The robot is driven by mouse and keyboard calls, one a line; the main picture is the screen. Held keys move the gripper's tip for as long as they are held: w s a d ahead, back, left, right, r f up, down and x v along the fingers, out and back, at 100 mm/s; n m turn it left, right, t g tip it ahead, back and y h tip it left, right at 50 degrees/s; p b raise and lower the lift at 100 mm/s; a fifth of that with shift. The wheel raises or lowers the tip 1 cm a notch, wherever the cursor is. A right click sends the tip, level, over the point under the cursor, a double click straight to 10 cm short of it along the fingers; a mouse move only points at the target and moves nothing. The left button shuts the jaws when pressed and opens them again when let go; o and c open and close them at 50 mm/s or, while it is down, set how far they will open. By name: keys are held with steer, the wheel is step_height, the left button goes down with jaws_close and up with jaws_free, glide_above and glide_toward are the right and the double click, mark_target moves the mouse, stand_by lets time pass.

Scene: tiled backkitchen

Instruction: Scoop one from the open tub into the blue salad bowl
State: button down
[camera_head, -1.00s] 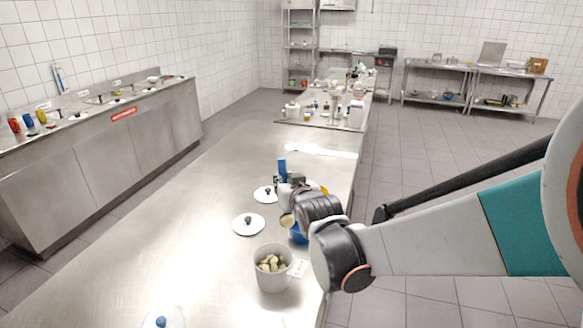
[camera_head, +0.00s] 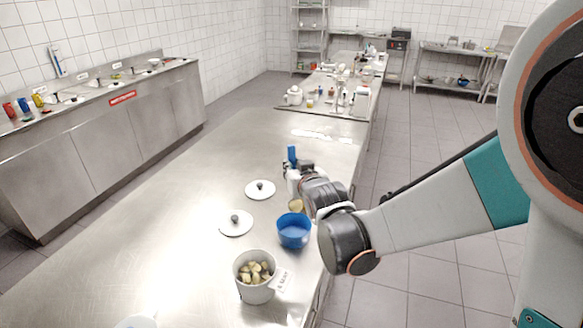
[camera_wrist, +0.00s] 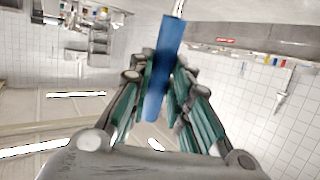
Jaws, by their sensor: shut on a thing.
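The open tub (camera_head: 243,287) is grey-white, holds several pale yellowish chunks and has a white tag on its right side. The blue salad bowl (camera_head: 293,236) stands just beyond it to the right, and I see no chunk in it. My gripper (camera_head: 293,170) is beyond the bowl, shut on a blue handle (camera_head: 291,153) that points up. In the wrist view the blue handle (camera_wrist: 160,75) runs between the fingers. A small beige patch (camera_head: 296,205), perhaps the scoop's head, shows below the gripper near the bowl's far rim. My wrist partly hides this area.
Two white lids with dark knobs, one nearer (camera_head: 236,227) and one farther (camera_head: 260,186), lie left of the bowl on the steel counter (camera_head: 170,230).

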mark_target(296, 205)
step_height(296, 205, down, 10)
steer(key=b, duration=0.7)
steer(key=shift+r, duration=0.2)
steer(key=shift+f+b, duration=1.05)
steer(key=shift+b, duration=0.05)
stand_by(1.8)
step_height(296, 205, up, 12)
steer(key=p, duration=0.8)
steer(key=shift+f+p, duration=0.15)
steer(key=shift+p, duration=0.15)
steer(key=shift+f, duration=0.1)
